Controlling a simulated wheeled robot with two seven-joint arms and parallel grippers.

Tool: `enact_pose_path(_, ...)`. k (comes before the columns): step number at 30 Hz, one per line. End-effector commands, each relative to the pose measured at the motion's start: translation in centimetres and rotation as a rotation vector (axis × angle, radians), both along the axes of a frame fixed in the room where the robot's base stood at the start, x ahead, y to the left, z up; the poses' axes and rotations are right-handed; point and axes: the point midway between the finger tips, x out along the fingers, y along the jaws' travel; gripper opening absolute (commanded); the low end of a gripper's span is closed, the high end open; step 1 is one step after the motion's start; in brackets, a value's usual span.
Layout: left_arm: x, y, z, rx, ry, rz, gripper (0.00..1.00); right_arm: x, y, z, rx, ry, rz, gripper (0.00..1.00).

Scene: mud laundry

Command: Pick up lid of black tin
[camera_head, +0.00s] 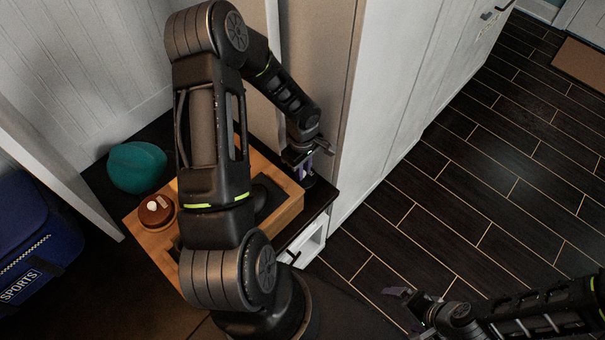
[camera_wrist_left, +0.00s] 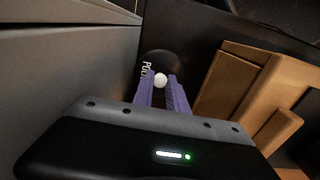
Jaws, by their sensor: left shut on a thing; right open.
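The lid of the black tin (camera_wrist_left: 163,64) shows in the left wrist view as a dark round shape with pale lettering and a white knob (camera_wrist_left: 160,80). My left gripper (camera_wrist_left: 161,92) has its purple fingers on either side of the knob, shut on it. In the head view my left gripper (camera_head: 305,165) is at the right end of the wooden box, close to the cabinet side; it and the arm hide the tin there. I cannot tell whether the lid rests on the tin. My right gripper (camera_head: 405,299) is open and empty over the floor at lower right.
A wooden box (camera_head: 288,212) stands on a dark bench, also in the left wrist view (camera_wrist_left: 240,75). A brown tin with a pale knob (camera_head: 157,213) and a teal round object (camera_head: 137,167) are at left. A tall white cabinet (camera_head: 385,90) stands close right. A blue bag (camera_head: 35,240) is far left.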

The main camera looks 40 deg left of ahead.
Motion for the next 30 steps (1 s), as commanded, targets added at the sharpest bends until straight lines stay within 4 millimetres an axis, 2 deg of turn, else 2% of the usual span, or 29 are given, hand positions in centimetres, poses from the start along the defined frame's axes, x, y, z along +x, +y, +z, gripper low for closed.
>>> enact_pose_path(10,0.0,0.0,0.9,0.001,-0.001,0.001,0.00,0.0,0.0,0.0,0.000,0.000,0.000,1.00)
enact_pose_path(17,0.1,0.1,3.7,0.003,-0.004,0.000,0.00,0.0,0.0,0.1,0.000,0.000,0.000,1.00)
enact_pose_path(30,-0.7,-9.4,3.3,0.000,-0.001,-0.008,0.00,0.0,0.0,-2.3,0.000,0.000,0.001,1.00)
